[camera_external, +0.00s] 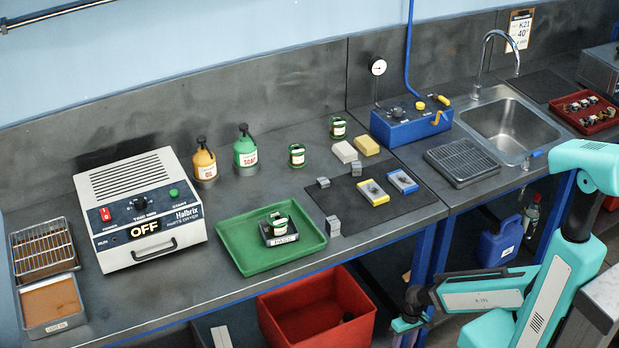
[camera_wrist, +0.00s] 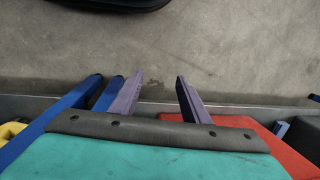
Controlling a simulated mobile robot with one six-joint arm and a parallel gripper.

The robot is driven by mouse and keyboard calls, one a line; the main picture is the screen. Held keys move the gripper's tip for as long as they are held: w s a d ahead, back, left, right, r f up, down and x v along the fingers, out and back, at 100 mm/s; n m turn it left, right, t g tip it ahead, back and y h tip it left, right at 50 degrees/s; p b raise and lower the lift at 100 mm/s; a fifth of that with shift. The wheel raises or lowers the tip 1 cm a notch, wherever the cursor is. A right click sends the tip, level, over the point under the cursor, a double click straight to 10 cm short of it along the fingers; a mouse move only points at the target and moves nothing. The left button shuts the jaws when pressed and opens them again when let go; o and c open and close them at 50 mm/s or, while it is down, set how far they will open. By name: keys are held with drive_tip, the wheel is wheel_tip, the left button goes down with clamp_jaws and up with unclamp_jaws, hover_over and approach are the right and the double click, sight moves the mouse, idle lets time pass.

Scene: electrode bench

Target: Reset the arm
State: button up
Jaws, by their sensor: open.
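My gripper (camera_wrist: 160,78) shows in the wrist view with its two purple-grey fingers apart and nothing between them. It is open over grey floor. In the external view my teal and grey arm is folded at the lower right, in front of the bench. Its wrist is low, near the bottom edge, beside the blue bench legs. The fingers cannot be made out there.
A red bin (camera_external: 318,312) stands under the bench, left of my wrist. A blue jug (camera_external: 499,243) is under the sink (camera_external: 510,128). The bench holds a dryer reading OFF (camera_external: 140,207) and a green tray (camera_external: 231,243) carrying a jar.

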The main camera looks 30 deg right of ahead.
drive_tip(key=s+d+r+g+p, duration=0.1)
drive_tip(key=s+d+g, duration=0.1)
drive_tip(key=s+d, duration=0.3)
drive_tip(key=s+d+r+g+h+p, duration=0.1)
drive_tip(key=s+d+r+g+p, duration=0.1)
drive_tip(key=s+d, duration=0.4)
drive_tip(key=d, duration=0.5)
drive_tip(key=shift+d+h, duration=0.3)
drive_tip(key=shift+d, duration=0.05)
drive_tip(key=shift+o, duration=0.4)
drive_tip(key=shift+r+p, duration=0.15)
drive_tip(key=shift+p, duration=0.15)
